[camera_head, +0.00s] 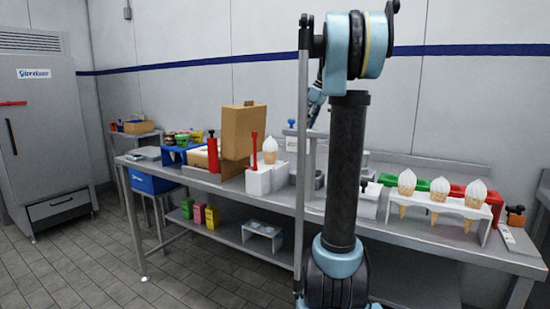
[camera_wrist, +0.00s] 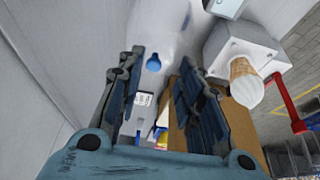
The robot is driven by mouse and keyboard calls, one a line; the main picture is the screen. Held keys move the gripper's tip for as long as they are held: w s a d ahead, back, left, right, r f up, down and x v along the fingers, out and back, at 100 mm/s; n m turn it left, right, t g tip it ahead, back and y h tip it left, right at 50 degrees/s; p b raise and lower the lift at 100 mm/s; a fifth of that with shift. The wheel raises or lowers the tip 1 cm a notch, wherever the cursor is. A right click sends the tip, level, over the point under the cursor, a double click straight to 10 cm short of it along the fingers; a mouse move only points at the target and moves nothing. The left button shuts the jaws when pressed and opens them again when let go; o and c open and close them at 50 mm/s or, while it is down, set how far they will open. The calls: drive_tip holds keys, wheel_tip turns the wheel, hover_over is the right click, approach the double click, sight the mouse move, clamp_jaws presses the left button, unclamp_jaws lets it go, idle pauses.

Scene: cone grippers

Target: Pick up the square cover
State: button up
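My gripper (camera_wrist: 161,58) is open and empty in the wrist view, its two fingers spread apart. A small blue knob (camera_wrist: 153,64) shows between the fingertips, on a pale grey surface; the gap to it is hard to judge. In the head view a blue knob (camera_head: 291,123) tops a pale block just left of my arm. A black-knobbed lid (camera_head: 364,184) sits on a white box right of my arm. I cannot tell which of these, if either, is the square cover. My arm hides part of the counter and most of the gripper in the head view.
A tall brown box (camera_head: 238,132) stands on the steel counter (camera_head: 225,190); it also shows beside the right finger in the wrist view (camera_wrist: 232,125). A white holder with an ice cream cone (camera_head: 270,150) is close by. Several cones stand in a rack (camera_head: 436,206) at right.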

sight(290, 155)
drive_tip(key=shift+w, duration=0.3)
drive_tip(key=shift+o, duration=0.6)
drive_tip(key=shift+a, duration=0.1)
drive_tip(key=o, duration=0.9)
drive_tip(key=shift+a, duration=0.1)
drive_tip(key=o, duration=0.5)
drive_tip(key=shift+a+f, duration=0.1)
drive_tip(key=shift+f, duration=0.15)
drive_tip(key=shift+c, duration=0.2)
drive_tip(key=shift+o, duration=0.6)
drive_tip(key=x, duration=1.1)
drive_tip(key=shift+w+a+f, duration=0.15)
drive_tip(key=shift+f, duration=0.1)
drive_tip(key=x, duration=0.3)
drive_tip(key=shift+w+a+f, duration=0.2)
drive_tip(key=shift+w+a, duration=0.1)
drive_tip(key=shift+w, duration=0.1)
drive_tip(key=shift+x, duration=0.75)
